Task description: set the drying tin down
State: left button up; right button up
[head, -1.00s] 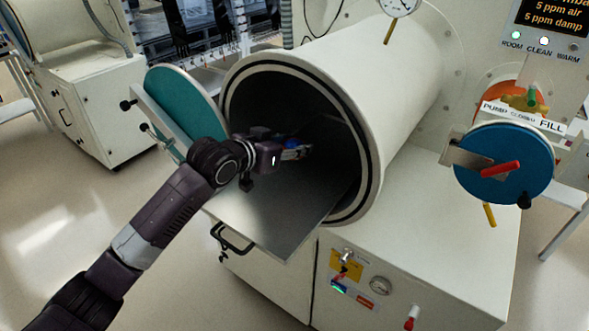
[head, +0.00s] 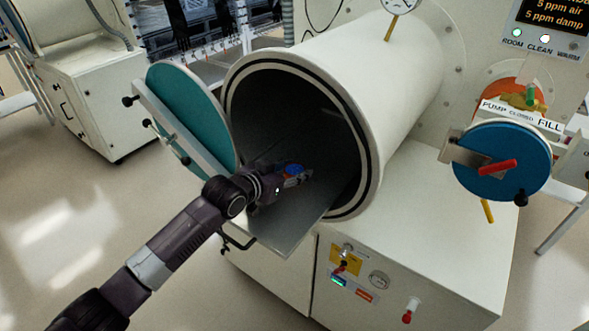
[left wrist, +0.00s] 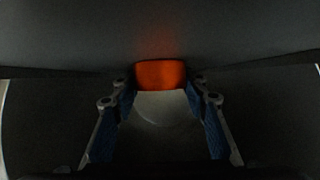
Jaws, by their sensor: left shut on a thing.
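My left gripper (head: 296,177) reaches into the mouth of the round chamber (head: 345,120), low over its grey metal tray (head: 282,232). In the left wrist view my left gripper (left wrist: 160,82) has its blue-padded fingers closed on the drying tin (left wrist: 160,74), which shows an orange face between the fingertips. A pale rounded patch shows just below the orange; I cannot tell whether it belongs to the tin. In the head view the gripper mostly hides the tin. I cannot tell whether the tin touches the tray. My right gripper is not in view.
The teal chamber door (head: 190,108) stands open at the left of the mouth, close to my arm. The chamber rim curves around the gripper on the right and above. The tray's front part is bare.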

pick_arm(q)
jog(key=o, duration=1.2)
jog(key=shift+f, duration=0.1)
jog(key=shift+c, duration=0.2)
jog(key=shift+a, duration=0.1)
jog(key=b+v, duration=0.1)
jog(key=v, duration=1.1)
jog(key=shift+r+b, duration=0.2)
jog(key=shift+b, duration=0.2)
